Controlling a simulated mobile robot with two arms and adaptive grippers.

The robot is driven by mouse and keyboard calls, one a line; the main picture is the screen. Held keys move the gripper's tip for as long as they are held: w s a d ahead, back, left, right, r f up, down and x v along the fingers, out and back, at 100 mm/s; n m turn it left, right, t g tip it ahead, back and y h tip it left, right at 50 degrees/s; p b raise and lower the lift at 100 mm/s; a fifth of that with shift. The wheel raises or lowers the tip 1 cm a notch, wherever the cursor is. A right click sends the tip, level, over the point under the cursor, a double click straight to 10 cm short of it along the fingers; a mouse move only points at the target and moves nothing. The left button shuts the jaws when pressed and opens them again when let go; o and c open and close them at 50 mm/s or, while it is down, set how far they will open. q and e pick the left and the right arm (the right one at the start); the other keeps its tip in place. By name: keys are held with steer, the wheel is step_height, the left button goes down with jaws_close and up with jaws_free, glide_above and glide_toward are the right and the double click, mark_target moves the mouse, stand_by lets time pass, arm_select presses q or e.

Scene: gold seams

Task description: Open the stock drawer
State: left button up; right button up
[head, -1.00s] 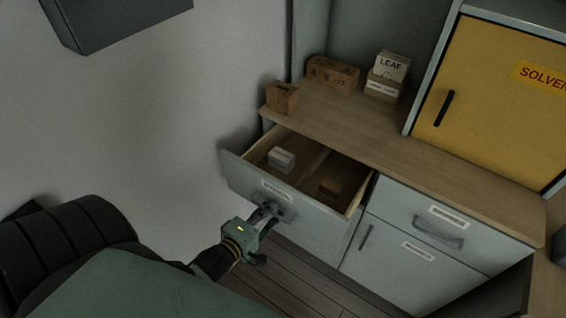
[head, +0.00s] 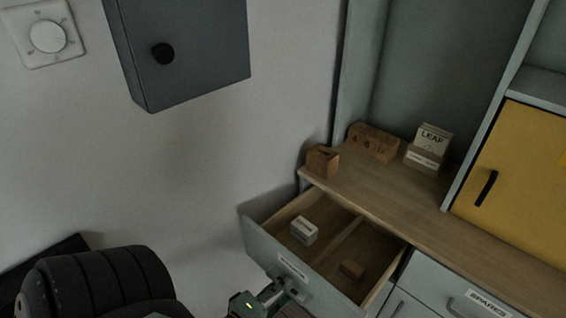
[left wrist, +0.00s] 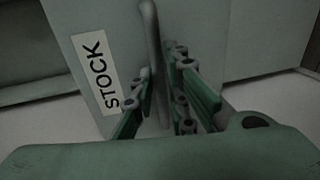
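The stock drawer (head: 258,246) is pulled out from the cabinet, and its inside shows from above. My left gripper (head: 274,293) is at the drawer's front, low in the head view. In the left wrist view its fingers (left wrist: 162,78) lie close on both sides of the grey bar handle (left wrist: 152,35), beside the STOCK label (left wrist: 95,72). The fingers look shut on the handle. My right gripper is not in view.
The wooden counter (head: 400,205) carries a brown block (head: 322,160), numbered brown blocks (head: 373,142) and a LEAF box (head: 432,140). A yellow cabinet door (head: 525,185) is at right, a SPARES drawer (head: 440,285) below. A dark wall box (head: 185,60) hangs above left.

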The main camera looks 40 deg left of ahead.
arm_select(q)
steer(key=shift+s, duration=0.15)
steer(key=s+r, duration=0.2)
steer(key=s, duration=0.9)
steer(key=shift+s+r, duration=0.15)
steer(key=shift+s, duration=0.1)
